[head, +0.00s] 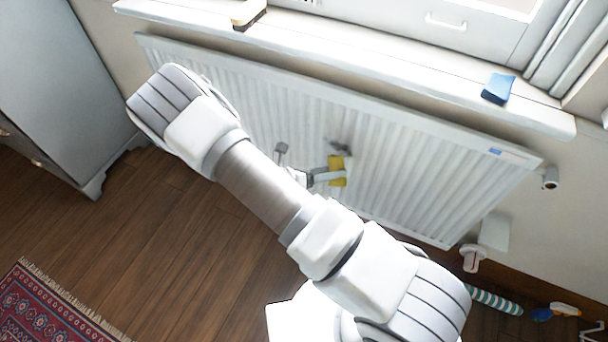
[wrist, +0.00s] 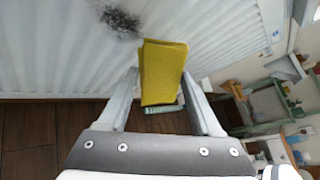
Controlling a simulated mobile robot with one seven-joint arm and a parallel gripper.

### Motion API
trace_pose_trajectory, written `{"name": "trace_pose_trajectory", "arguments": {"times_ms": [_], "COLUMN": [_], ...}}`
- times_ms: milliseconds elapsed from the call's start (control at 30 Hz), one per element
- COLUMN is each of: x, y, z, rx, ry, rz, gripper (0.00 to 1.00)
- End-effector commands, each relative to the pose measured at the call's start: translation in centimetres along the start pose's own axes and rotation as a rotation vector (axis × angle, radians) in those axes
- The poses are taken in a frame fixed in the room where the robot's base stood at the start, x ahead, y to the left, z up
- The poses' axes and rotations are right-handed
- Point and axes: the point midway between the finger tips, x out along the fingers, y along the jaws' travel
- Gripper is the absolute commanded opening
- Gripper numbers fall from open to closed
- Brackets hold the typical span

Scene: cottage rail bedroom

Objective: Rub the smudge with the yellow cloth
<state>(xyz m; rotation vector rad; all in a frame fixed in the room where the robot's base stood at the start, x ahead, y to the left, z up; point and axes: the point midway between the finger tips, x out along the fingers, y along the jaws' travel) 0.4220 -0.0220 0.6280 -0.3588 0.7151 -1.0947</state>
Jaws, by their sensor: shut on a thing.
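The smudge (head: 340,148) is a dark grey patch on the ribbed white radiator (head: 410,165) under the window. It also shows in the wrist view (wrist: 121,21), at upper left. My gripper (head: 322,177) is shut on the yellow cloth (head: 337,171), a folded piece sticking out past the fingers. In the wrist view the cloth (wrist: 163,70) stands between the two fingertips (wrist: 160,82). The cloth is just below the smudge in the head view and to its lower right in the wrist view. I cannot tell whether the cloth touches the radiator.
A blue sponge (head: 498,88) and a pale, yellow-edged item (head: 248,14) lie on the windowsill (head: 390,65). A valve (head: 472,257) sits at the radiator's lower right. A striped roll (head: 495,300) lies on the wooden floor. A grey cabinet (head: 60,90) and red rug (head: 45,305) are left.

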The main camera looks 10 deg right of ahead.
Motion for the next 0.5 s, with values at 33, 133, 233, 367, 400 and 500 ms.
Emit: {"name": "trace_pose_trajectory", "arguments": {"times_ms": [33, 133, 233, 367, 400, 500], "x": [0.0, -0.5, -1.2, -2.1, -2.3, -2.4], "y": [1.4, 3.5, 5.6, 7.5, 7.8, 8.3], "z": [-0.6, -0.4, -0.4, -0.3, -0.3, -0.2], "rx": [-0.035, -0.072, -0.094, -0.106, -0.107, -0.108], "ry": [-0.090, -0.243, -0.371, -0.480, -0.498, -0.521], "rz": [0.038, 0.116, 0.188, 0.255, 0.267, 0.284], "gripper": [0.22, 0.22, 0.22, 0.22, 0.22, 0.22]}}
